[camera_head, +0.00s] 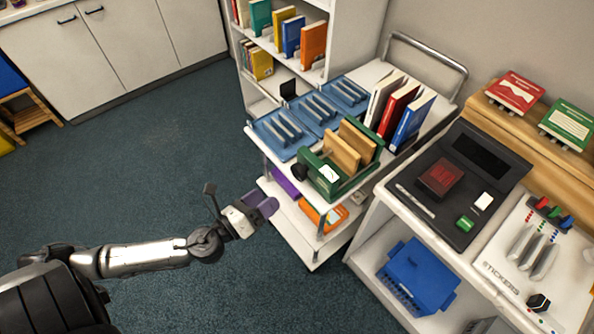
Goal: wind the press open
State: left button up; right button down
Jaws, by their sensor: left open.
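The press (328,183) is a green frame with two upright wooden boards (348,149) in it. It stands on the front of the white cart's top shelf. A round black knob (299,171) sticks out at its left end, and a small white label is on its front. A gap shows between the boards. My right gripper is not in view.
Blue trays (283,152) with slots and several upright books (399,113) share the cart's top (366,77). A counter (417,224) with a black mat stands at the right, a bookshelf behind. The carpet (150,165) at the left is clear.

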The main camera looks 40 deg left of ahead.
aim_at(296, 174)
pick_arm(q)
jog(key=w+p, duration=0.1)
jog(key=w, duration=0.3)
jog(key=w+p, duration=0.1)
jog(key=w, duration=0.3)
jog(key=w+p, duration=0.1)
jog(key=w, duration=0.3)
jog(key=shift+w+d, duration=0.1)
jog(key=shift+d, duration=0.3)
jog(key=c, duration=0.9)
